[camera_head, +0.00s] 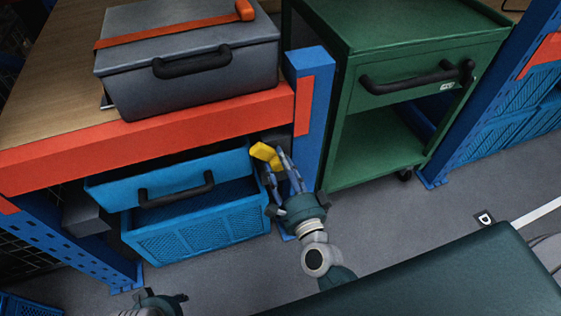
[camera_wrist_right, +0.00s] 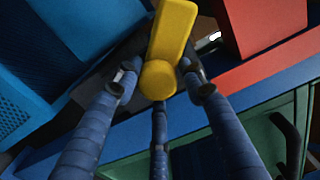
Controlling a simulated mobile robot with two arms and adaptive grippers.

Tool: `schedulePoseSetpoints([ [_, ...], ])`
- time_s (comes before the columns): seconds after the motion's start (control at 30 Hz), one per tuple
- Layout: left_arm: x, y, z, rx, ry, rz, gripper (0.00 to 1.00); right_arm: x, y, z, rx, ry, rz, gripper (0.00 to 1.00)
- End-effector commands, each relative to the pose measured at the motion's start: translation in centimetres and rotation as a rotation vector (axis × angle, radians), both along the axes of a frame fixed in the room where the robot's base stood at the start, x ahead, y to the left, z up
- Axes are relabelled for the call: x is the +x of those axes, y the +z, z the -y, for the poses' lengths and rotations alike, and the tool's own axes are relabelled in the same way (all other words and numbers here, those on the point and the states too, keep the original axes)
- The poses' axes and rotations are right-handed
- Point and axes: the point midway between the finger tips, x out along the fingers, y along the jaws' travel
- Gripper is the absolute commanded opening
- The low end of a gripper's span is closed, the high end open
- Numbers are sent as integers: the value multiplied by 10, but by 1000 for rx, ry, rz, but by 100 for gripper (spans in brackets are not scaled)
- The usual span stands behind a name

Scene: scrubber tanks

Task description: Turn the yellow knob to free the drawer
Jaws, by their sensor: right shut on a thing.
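The yellow knob (camera_head: 265,154) is at the right end of the blue drawer (camera_head: 165,179), under the orange beam. In the right wrist view the knob (camera_wrist_right: 170,45) is a long yellow lever with a round hub, slanting upward. My right gripper (camera_head: 280,170) is at the knob; its blue fingers are shut on it, with fingers on both sides and one below the hub in the right wrist view. The drawer has a black handle (camera_head: 176,192) and sits above a blue crate. Part of my left gripper (camera_head: 160,302) shows at the bottom edge; its fingertips cannot be made out.
A grey case (camera_head: 190,62) with an orange strap stands on the wooden bench top (camera_head: 62,85). A blue crate (camera_head: 200,235) is below the drawer. A blue post (camera_head: 312,115) and a green cart (camera_head: 400,110) stand close on the right.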

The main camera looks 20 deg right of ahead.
Motion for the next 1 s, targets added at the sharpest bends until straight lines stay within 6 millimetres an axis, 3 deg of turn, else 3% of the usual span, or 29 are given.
schedulePoseSetpoints([
  [0.27,0,4,0,0,0,2,40,-2,-7,-1,264,2,-19,0],
  [0.6,-2,28,-1,0,2,15,40,-2,-9,-2,549,2,-29,0],
  [1.0,-4,48,-2,-1,4,26,40,-2,-9,-3,732,2,-37,0],
])
